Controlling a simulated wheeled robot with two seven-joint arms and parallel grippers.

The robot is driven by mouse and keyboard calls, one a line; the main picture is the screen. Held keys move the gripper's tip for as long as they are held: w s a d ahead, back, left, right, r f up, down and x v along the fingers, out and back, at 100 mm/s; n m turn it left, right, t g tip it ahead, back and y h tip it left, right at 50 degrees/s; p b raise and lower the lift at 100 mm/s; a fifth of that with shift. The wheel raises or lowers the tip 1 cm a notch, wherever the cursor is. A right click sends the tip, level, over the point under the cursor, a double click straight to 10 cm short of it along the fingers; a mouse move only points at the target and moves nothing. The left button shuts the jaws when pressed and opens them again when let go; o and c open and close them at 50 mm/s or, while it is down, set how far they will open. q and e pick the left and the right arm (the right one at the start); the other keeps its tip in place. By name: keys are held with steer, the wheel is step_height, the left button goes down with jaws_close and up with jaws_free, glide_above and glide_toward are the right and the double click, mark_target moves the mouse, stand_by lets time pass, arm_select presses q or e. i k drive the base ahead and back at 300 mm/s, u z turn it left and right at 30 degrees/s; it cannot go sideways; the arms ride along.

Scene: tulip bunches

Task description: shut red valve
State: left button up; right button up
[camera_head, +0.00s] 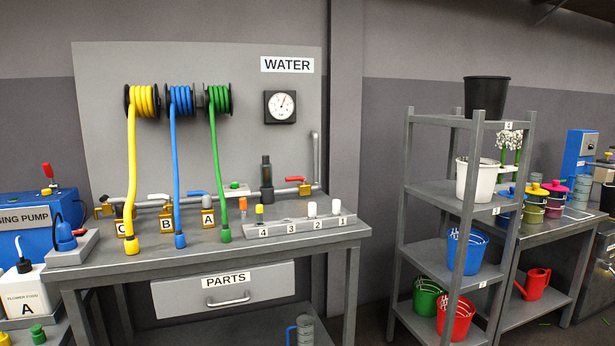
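A red valve handle (295,179) shows at the right end of the grey pipe behind the bench. The handle lies roughly level, in line with the pipe. Its brass valve body (306,188) sits just to its right, near where the pipe turns up. Another red-topped part (47,170) stands on the blue dosing pump at far left; it is too small to tell what it is. Neither of my grippers is in view, and nothing touches the red handle.
The bench (200,256) carries hose ends, brass valves tagged A, B and C, and a numbered rack (290,227). A dark upright fitting (266,178) stands left of the red handle. A shelf unit (440,193) with buckets stands right. Floor shows between them.

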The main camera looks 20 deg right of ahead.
mark_target(296, 178)
steer(key=z, duration=0.5)
steer(key=i, duration=1.7)
steer(key=u, duration=3.4)
steer(key=k, duration=1.35)
steer(key=z, duration=0.25)
